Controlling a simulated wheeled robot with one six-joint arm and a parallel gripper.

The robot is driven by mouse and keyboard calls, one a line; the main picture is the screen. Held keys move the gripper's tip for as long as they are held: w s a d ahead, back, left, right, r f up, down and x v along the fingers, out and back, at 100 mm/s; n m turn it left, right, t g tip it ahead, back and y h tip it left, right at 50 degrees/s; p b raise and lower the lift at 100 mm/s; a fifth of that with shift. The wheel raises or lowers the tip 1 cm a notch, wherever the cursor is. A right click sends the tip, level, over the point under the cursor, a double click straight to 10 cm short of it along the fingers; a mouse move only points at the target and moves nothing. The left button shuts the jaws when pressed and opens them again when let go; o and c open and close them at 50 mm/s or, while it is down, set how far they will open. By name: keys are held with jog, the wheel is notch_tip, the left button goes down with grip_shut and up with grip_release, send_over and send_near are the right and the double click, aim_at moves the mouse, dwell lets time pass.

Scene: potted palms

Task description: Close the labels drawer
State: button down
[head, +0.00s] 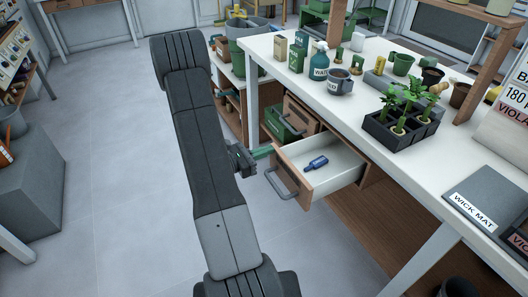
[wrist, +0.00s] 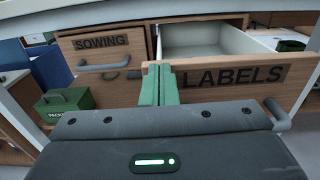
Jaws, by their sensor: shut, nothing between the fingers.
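The labels drawer (head: 320,186) stands pulled out under the white bench, with a blue bottle-like item (head: 316,163) lying inside. In the wrist view its wooden front (wrist: 225,85) reads LABELS, and its grey handle (wrist: 278,113) shows at the right. My gripper (head: 264,151) is shut and empty, its green fingers at the upper left end of the drawer front. In the wrist view the fingers (wrist: 158,84) overlap the front's left end, left of the lettering. I cannot tell whether they touch it.
The SOWING drawer (wrist: 100,55) is beside it, to the left. A green box (wrist: 65,104) sits below that. The bench top (head: 400,150) holds a black seedling tray (head: 400,130), a watering bottle (head: 319,65) and pots. The floor (head: 120,190) at left is clear.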

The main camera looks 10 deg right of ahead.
jog(key=b+x, duration=0.2)
jog(key=x, duration=1.6)
jog(key=shift+w+d+f, duration=0.1)
jog(key=shift+d, duration=0.3)
jog(key=shift+w+d, duration=0.15)
jog(key=shift+d, duration=0.2)
jog(key=shift+r, duration=0.25)
